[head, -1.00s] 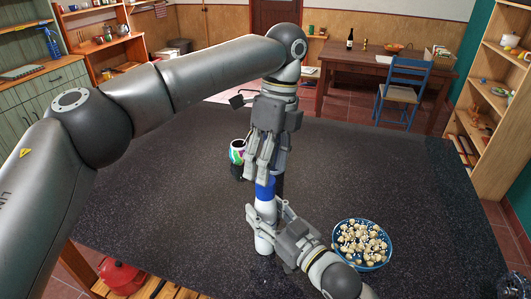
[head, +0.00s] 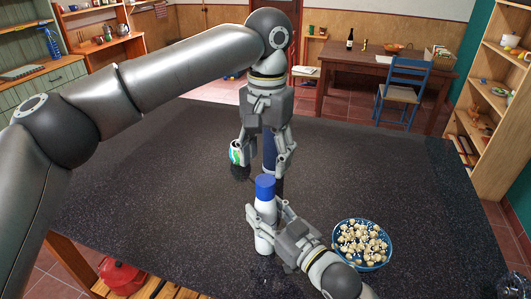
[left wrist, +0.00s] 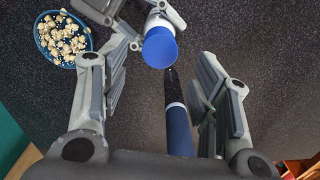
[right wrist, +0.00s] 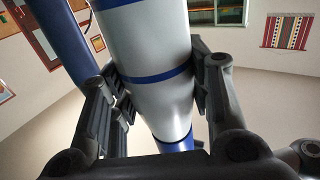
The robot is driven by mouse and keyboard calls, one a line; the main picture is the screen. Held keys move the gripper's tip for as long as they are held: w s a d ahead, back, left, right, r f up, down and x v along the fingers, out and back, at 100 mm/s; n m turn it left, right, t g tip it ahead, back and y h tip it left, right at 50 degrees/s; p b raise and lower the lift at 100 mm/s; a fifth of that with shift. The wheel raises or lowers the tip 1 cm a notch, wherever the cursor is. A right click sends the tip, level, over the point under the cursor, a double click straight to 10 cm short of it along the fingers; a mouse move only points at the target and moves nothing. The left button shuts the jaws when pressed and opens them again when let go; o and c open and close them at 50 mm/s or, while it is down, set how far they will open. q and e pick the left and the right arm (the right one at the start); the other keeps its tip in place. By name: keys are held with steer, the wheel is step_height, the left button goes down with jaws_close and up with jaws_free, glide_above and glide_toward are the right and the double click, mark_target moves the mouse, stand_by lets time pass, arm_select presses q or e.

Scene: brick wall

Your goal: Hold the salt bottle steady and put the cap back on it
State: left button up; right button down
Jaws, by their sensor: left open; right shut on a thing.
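The white salt bottle (head: 264,240) stands upright on the dark table. Its blue cap (head: 265,187) sits on its top; how tightly it is seated I cannot tell. My right gripper (head: 266,212) is shut around the bottle's body, below the cap. The right wrist view shows the white bottle (right wrist: 155,85) with blue bands between the fingers. My left gripper (head: 262,168) is open above and behind the cap, apart from it. In the left wrist view the cap (left wrist: 160,47) lies ahead of the open fingers.
A slim dark blue and black object (head: 269,152) stands behind the bottle, seen between my left fingers; it also shows in the left wrist view (left wrist: 179,130). A colourful cup (head: 236,153) is partly hidden by my left gripper. A blue bowl of popcorn (head: 337,252) stands right.

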mark_target(265, 180)
arm_select(q)
steer(key=shift+r+n, duration=0.15)
steer(key=shift+n, duration=0.85)
steer(key=shift+f, duration=4)
steer(key=c, duration=1.1)
steer(key=m, duration=1.2)
steer(key=o, duration=1.2)
